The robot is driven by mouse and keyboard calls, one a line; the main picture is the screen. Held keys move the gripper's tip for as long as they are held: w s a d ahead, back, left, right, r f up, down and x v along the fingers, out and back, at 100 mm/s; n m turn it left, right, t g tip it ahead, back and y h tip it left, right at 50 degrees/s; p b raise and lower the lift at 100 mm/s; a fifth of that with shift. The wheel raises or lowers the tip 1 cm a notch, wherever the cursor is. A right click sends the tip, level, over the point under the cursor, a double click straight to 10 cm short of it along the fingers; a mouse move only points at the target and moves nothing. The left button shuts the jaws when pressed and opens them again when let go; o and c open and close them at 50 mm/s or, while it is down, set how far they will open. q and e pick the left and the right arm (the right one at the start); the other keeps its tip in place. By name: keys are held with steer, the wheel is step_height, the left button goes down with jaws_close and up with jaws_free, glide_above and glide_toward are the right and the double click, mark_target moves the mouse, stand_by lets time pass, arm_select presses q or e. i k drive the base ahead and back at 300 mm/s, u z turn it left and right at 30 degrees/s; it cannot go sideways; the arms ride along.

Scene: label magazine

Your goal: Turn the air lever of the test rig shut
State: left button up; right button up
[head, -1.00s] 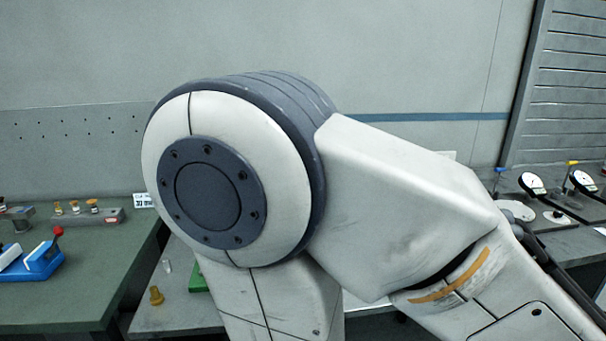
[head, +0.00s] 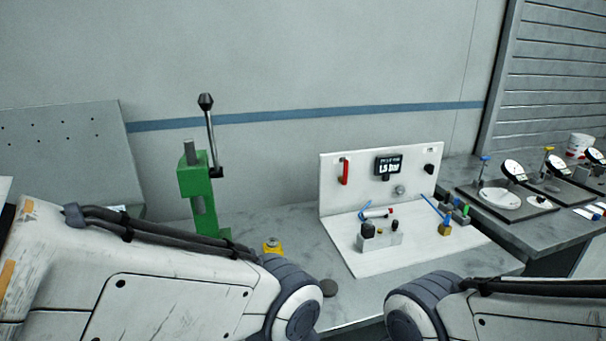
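The test rig (head: 334,187) is a white upright panel on a white base plate, standing on the grey bench. A red lever (head: 344,171) sits upright on the left part of its panel; I take it for the air lever. A dark display (head: 388,166) beside it seems to read 1.5 bar. A black knob (head: 429,169) is at the panel's right. Both my arms reach in at the bottom of the head view, below and in front of the rig, apart from the lever. Neither gripper shows in the picture.
A green press (head: 196,187) with a tall black-knobbed handle stands left of the rig. A small yellow object (head: 271,246) is near my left arm. Dial gauges (head: 514,171) stand on the right bench. Small fittings (head: 379,236) sit on the rig's base. Bare bench (head: 290,240) lies left of the rig.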

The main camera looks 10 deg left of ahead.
mark_target(343, 179)
steer(key=u, duration=0.05)
steer(key=k, duration=0.55)
steer(key=z, duration=0.4)
steer(key=i, duration=1.75)
steer(key=u, duration=0.6)
